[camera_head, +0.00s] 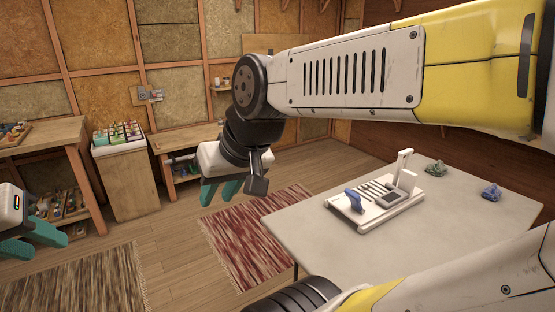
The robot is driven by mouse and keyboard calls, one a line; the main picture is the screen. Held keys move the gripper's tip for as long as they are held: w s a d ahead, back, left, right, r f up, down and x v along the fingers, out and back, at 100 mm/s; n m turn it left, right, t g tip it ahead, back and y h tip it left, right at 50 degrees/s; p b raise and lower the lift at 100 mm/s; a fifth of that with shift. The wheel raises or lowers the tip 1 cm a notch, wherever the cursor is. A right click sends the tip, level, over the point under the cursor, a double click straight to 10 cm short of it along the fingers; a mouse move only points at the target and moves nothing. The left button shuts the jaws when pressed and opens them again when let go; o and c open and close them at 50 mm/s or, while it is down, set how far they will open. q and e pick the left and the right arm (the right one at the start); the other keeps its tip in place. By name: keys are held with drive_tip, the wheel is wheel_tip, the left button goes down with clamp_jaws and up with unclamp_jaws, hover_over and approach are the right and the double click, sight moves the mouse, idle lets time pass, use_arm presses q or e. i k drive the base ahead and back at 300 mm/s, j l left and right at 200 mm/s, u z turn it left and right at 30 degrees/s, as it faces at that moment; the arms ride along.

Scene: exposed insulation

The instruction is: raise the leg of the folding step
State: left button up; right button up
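A white flat device (348,213) lies on the grey table at the right. It has an upright white post, a dark grey pad, several slots and a blue piece (354,201) at its near left end. I cannot tell for sure whether it is the folding step, nor which part is its leg. My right gripper (219,196), with teal fingers, hangs over the floor left of the table, apart from the device. It looks open and empty. My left gripper (34,246) is at the far left edge, partly cut off, open and empty, far from the table.
The grey table (310,240) is mostly bare. Two rugs (262,240) lie on the floor. Workbenches (45,135) stand along the left and back walls.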

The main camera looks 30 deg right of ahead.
sight(387, 200)
drive_tip(key=i+z, duration=0.1)
drive_tip(key=i, duration=0.55)
drive_tip(key=i+j+z, duration=0.1)
drive_tip(key=i, duration=0.5)
drive_tip(key=i+j+z, duration=0.1)
drive_tip(key=i, duration=0.55)
drive_tip(key=i+z, duration=0.25)
drive_tip(key=z, duration=0.15)
drive_tip(key=i+z, duration=0.35)
drive_tip(key=i+j+z, duration=0.1)
drive_tip(key=z, duration=0.3)
drive_tip(key=i+j+z, duration=0.2)
drive_tip(key=z, duration=0.15)
drive_tip(key=i+z, duration=0.4)
drive_tip(key=i+j+z, duration=0.2)
drive_tip(key=z, duration=0.25)
drive_tip(key=i+j+z, duration=0.2)
drive_tip(key=z, duration=0.2)
drive_tip(key=i+j, duration=0.05)
